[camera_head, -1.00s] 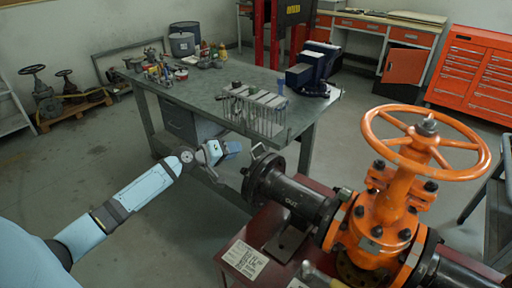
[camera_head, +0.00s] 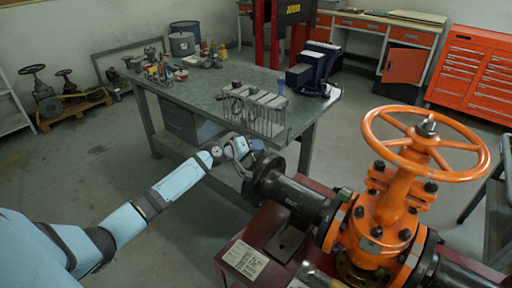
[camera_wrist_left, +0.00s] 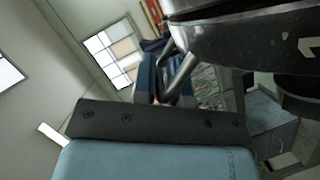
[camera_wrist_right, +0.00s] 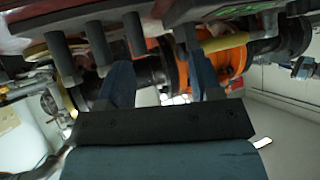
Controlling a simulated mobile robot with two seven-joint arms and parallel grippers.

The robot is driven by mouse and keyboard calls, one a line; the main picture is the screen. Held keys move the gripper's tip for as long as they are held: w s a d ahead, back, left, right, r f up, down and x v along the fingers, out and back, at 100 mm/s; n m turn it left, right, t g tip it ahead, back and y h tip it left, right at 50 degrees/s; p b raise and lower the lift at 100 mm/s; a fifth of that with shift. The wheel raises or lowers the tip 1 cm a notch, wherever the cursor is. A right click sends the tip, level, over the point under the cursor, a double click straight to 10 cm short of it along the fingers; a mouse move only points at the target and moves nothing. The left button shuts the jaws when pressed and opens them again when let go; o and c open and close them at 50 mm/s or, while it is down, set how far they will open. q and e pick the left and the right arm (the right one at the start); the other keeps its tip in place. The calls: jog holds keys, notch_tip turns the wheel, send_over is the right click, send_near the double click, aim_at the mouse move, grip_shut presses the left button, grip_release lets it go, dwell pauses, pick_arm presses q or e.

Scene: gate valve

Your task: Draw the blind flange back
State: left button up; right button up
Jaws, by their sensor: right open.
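The blind flange (camera_head: 256,178) is a dark disc at the left end of the black pipe marked OUT. A grey curved handle (camera_head: 236,163) stands out at its face. My left gripper (camera_head: 253,148) is right at this handle, beside the flange's upper left. In the left wrist view the flange (camera_wrist_left: 245,38) fills the upper right, and the handle (camera_wrist_left: 181,75) crosses in front of the blue fingers (camera_wrist_left: 162,88). Whether they grip it is unclear. My right gripper (camera_wrist_right: 163,82) is open and empty, below dark posts in the right wrist view; it is out of the head view.
The orange gate valve (camera_head: 378,222) with its handwheel stands on a dark red stand (camera_head: 235,257). A green workbench (camera_head: 200,92) with a rack of parts (camera_head: 256,110) is close behind the flange. Open floor (camera_head: 100,170) lies to the left.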

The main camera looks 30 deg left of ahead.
pick_arm(q)
grip_shut()
jog(key=shift+w+a+r+b, duration=0.1)
jog(key=shift+a+r+b, duration=0.05)
jog(key=shift+a+b, duration=0.7)
jog(key=shift+o, duration=1.9)
grip_release()
jog(key=shift+o, duration=0.7)
jog(key=shift+d, duration=0.1)
pick_arm(e)
jog(key=shift+s+a+f, duration=0.1)
jog(key=shift+f, duration=0.4)
